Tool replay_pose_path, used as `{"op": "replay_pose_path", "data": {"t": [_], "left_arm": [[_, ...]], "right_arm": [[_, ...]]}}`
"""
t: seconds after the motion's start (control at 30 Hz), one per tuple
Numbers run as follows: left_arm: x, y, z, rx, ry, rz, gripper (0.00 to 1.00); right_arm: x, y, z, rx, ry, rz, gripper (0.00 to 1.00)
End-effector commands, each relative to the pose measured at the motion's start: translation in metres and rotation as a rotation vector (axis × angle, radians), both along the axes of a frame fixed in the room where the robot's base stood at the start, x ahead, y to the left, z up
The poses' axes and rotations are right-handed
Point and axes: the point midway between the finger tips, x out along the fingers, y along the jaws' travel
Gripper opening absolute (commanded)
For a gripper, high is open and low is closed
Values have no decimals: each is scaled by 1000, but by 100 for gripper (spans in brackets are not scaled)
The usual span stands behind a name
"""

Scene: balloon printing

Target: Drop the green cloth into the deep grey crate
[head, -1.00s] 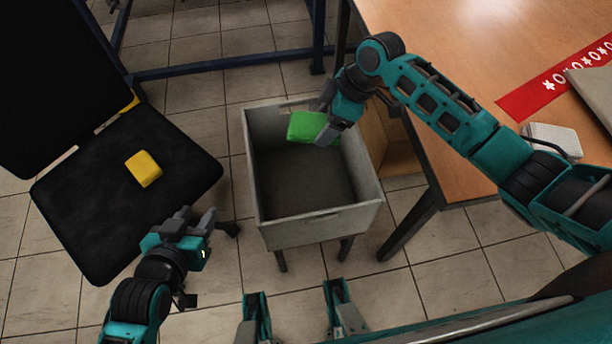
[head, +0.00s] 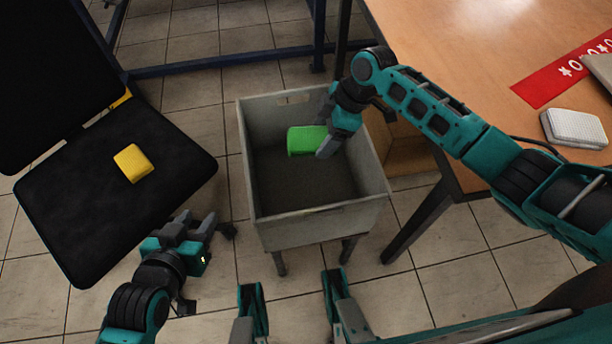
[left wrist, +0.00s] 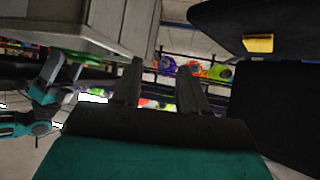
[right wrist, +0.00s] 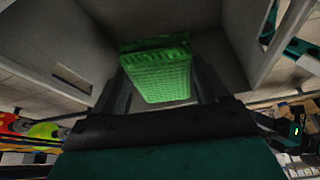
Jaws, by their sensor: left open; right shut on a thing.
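The green cloth (head: 304,141) is a small folded block. My right gripper (head: 326,143) is shut on it and holds it inside the opening of the deep grey crate (head: 318,223), above the crate's floor. In the right wrist view the cloth (right wrist: 158,72) sits between the fingers, with the crate's walls around it. The cloth's right end is hidden by the gripper in the head view. My left gripper (head: 203,225) is open and empty, to the left of the crate and outside it. The left wrist view shows its spread fingers (left wrist: 160,88).
A black chair (head: 80,215) with a yellow cloth (head: 133,163) on its seat stands at the left. A wooden table (head: 460,60) at the right bears a red strip (head: 560,75) and a white folded cloth (head: 574,128). A blue metal frame (head: 220,65) stands behind the crate.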

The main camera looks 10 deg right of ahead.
Motion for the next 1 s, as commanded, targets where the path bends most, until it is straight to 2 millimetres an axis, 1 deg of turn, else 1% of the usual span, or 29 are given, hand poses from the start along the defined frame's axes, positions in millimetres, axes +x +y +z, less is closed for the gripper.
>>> {"op": "replay_pose_path", "data": {"t": [0.03, 0.07, 0.33, 0.37, 0.6, 0.87, 0.97, 1.0], "left_arm": [[0, 0, -6, 0, 1, 0, 43], [0, 0, -7, 0, 1, 0, 43], [0, 0, -6, 0, 1, 0, 43], [0, 0, -6, 0, 1, 0, 43], [-1, 0, -6, 1, 2, 0, 43], [-1, 0, -6, 0, 2, 0, 43], [-1, 0, -2, 0, 3, 0, 43], [-1, 0, 1, 0, 3, 0, 43]], "right_arm": [[0, 0, -5, 0, -1, 0, 40], [0, 0, -5, 0, -1, 0, 40], [0, 0, -4, 0, -1, 0, 40], [0, 0, -4, 0, -1, 0, 76], [0, 0, -4, 0, -1, 0, 99], [0, -1, -3, 0, -1, 0, 100], [0, -4, 6, 0, -2, -2, 100], [0, -6, 11, -1, -3, -1, 100]]}}
